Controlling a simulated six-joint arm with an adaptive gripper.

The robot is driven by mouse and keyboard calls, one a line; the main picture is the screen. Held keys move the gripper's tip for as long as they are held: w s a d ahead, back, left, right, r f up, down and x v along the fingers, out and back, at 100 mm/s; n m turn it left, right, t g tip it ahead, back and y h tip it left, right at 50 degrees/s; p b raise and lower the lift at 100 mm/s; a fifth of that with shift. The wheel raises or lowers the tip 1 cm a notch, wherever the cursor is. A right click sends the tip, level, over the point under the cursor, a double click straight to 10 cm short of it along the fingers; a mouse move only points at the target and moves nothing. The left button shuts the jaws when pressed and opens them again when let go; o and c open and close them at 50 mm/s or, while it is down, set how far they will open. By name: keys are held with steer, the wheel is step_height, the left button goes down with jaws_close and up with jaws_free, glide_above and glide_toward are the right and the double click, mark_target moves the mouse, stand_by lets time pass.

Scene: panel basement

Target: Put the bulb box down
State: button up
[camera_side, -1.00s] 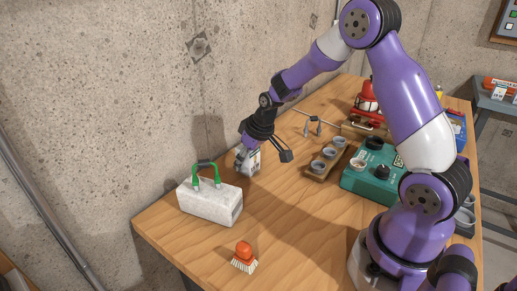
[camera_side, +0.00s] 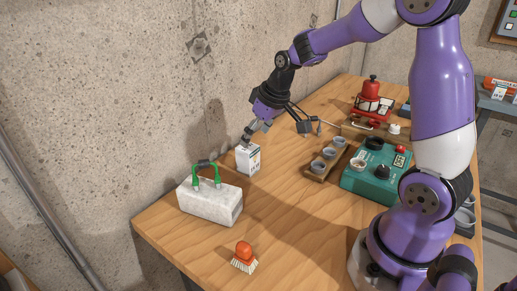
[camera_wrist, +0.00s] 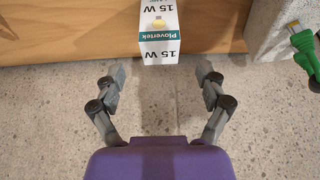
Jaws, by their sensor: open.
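The bulb box (camera_side: 249,159) is a small white carton standing upright on the wooden table, just behind the pale block. In the wrist view the bulb box (camera_wrist: 159,40) shows a teal band, "15 W" print and a yellow spot. My gripper (camera_side: 248,134) is just above and beside the box in the side view. In the wrist view my gripper (camera_wrist: 160,72) has its two fingers spread wide, with nothing between them; the box lies beyond the fingertips, apart from them.
A pale block (camera_side: 208,203) with a green-ended handle stands near the box. An orange brush (camera_side: 244,257) lies toward the front edge. A wooden holder with grey cups (camera_side: 327,160) and a teal device (camera_side: 373,178) stand to the right. Table between brush and holder is clear.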

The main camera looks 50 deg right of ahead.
steer(key=s+a+r, duration=0.3)
steer(key=s+a, duration=0.1)
steer(key=s, duration=0.3)
steer(key=s+a+r+t, duration=0.1)
steer(key=s+a+r, duration=0.3)
steer(key=s, duration=0.4)
steer(key=shift+s+a+r, duration=0.25)
steer(key=shift+a, duration=0.25)
